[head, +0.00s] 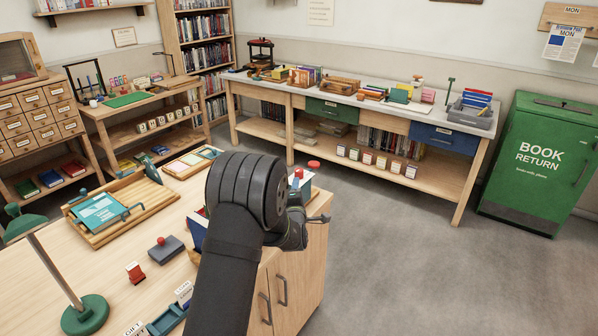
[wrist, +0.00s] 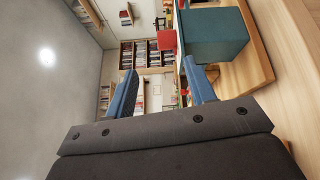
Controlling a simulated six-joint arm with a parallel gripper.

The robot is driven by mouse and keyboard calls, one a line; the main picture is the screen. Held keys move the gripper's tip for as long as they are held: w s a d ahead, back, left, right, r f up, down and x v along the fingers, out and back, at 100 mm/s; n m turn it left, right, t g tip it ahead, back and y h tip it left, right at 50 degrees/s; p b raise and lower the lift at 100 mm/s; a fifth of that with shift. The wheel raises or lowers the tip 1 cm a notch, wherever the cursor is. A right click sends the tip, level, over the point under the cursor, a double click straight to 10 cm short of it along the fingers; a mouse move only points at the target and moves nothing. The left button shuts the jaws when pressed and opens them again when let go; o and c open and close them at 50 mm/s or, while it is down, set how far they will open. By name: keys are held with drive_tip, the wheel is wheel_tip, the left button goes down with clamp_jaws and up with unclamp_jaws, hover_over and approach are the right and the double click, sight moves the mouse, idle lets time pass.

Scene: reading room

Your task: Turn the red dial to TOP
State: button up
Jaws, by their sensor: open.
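A small red round piece (head: 314,164), likely the red dial, shows at the top of a small box (head: 305,184) at the far right corner of the wooden desk. My arm partly hides the box. In the wrist view a red piece (wrist: 167,42) sits against a teal block (wrist: 215,36), ahead of my gripper (wrist: 159,68). The two blue fingers are apart with nothing between them, and the red piece lies beyond the right finger. No touch is seen. No TOP mark can be read.
On the desk are a wooden tray with a teal book (head: 100,212), a grey block with a red knob (head: 166,248), a red stamp (head: 135,272) and a green lamp base (head: 85,315). A long workbench (head: 340,95) and a green book return bin (head: 540,165) stand beyond open floor.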

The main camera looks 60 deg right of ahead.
sight(299, 173)
drive_tip(key=s+a+m, duration=0.3)
drive_tip(key=a+m, duration=0.1)
drive_tip(key=m, duration=1.5)
drive_tip(key=shift+m+t, duration=0.3)
drive_tip(key=x, duration=1.7)
drive_tip(key=shift+w+d, duration=0.2)
drive_tip(key=shift+w, duration=0.15)
drive_tip(key=c, duration=0.9)
